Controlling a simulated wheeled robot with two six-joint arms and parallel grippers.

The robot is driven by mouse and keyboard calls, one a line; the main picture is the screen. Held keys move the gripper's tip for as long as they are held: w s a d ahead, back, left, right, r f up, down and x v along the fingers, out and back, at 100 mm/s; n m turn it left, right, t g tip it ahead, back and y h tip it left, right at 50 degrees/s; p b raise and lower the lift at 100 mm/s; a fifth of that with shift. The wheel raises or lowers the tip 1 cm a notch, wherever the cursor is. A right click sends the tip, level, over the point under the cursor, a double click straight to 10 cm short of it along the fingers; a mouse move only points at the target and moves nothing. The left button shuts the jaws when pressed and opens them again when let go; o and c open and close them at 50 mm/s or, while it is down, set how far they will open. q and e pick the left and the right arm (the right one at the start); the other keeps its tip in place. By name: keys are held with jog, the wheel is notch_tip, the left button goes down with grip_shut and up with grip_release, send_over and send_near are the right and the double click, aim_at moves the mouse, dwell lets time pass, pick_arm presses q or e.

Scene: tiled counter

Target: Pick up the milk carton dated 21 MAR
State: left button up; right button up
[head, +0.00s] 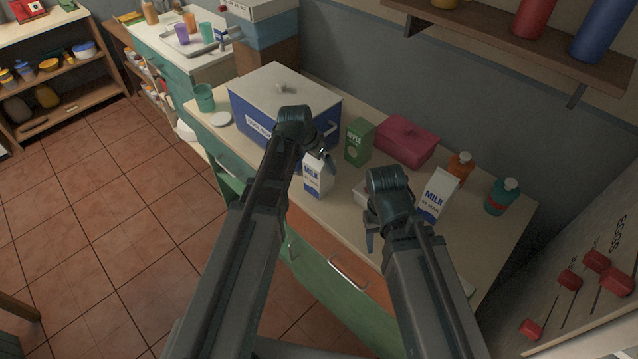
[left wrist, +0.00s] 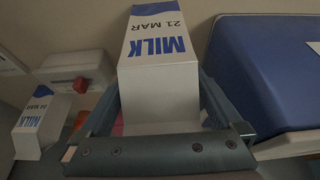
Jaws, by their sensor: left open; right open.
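The milk carton (head: 318,178) stands upright on the counter in front of the blue bin. In the left wrist view this white carton (left wrist: 158,45) with blue print reads 21 MAR. My left gripper (head: 323,153) is open at the carton's top, and its fingers (left wrist: 162,105) lie on either side of it. Whether they touch it I cannot tell. A second milk carton (head: 437,196) stands further right; it also shows in the left wrist view (left wrist: 36,120), its date too small to read surely. My right gripper (head: 371,232) is open and empty, near the counter's front edge.
A blue bin (head: 252,118) with a grey lid stands beside the carton. A green carton (head: 358,141), a red box (head: 407,141), an orange bottle (head: 459,167) and a teal bottle (head: 501,196) stand behind. A wooden shelf (head: 520,48) overhangs the back.

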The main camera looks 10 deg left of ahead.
pick_arm(q)
jog(key=shift+b+x, duration=0.3)
jog(key=shift+x, duration=0.65)
jog(key=shift+r, duration=0.1)
jog(key=shift+c, duration=0.6)
grip_shut()
